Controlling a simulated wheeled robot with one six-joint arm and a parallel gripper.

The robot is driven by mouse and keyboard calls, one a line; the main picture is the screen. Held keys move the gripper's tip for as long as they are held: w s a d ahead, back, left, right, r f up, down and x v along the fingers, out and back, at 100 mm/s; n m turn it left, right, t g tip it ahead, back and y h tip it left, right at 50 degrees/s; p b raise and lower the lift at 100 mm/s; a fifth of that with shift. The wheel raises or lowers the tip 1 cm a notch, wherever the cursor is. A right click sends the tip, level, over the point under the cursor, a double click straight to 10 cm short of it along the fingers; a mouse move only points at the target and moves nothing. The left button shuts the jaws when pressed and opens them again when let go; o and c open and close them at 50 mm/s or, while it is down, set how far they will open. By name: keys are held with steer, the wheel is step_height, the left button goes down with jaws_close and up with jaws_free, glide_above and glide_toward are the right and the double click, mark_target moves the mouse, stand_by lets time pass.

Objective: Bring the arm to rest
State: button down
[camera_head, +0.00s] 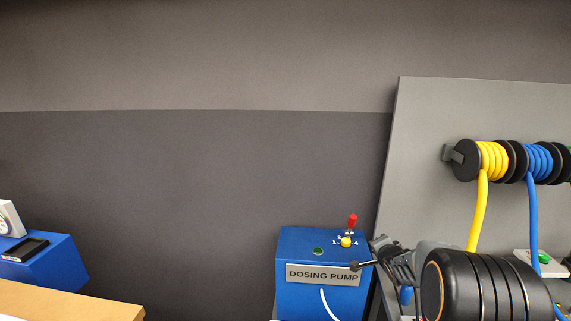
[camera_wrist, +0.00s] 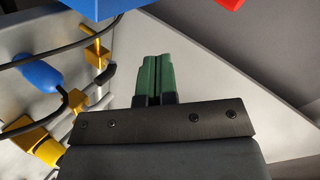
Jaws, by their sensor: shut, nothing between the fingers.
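My gripper (camera_wrist: 153,62) shows in the wrist view as two green fingers side by side, closed together with nothing between them. The fingers point up in that picture, toward a pale grey surface. In the head view a thick black cylindrical part, which looks like a link of my arm, fills the lower right. I cannot make out the fingers there.
A blue dosing pump (camera_head: 319,272) with a red-tipped lever (camera_head: 352,222) stands left of the arm. A grey panel (camera_head: 430,150) behind holds yellow (camera_head: 493,158) and blue (camera_head: 538,162) hose reels. A blue box (camera_head: 45,265) stands far left. Brass fittings (camera_wrist: 97,52) and a blue bulb (camera_wrist: 38,74) lie left of the fingers.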

steer(key=s+a+n+g, duration=0.2)
steer(key=s+n+g, duration=0.2)
steer(key=s, duration=0.4)
steer(key=s+a+n+g, duration=0.3)
steer(key=s+n+g, duration=0.1)
steer(key=s, duration=0.5)
steer(key=s+a+r+n+y, duration=0.1)
steer(key=s+a+r+n, duration=0.4)
steer(key=s+a, duration=0.4)
steer(key=s, duration=0.3)
steer(key=shift+s+r+y, duration=0.3)
steer(key=shift+r, duration=0.1)
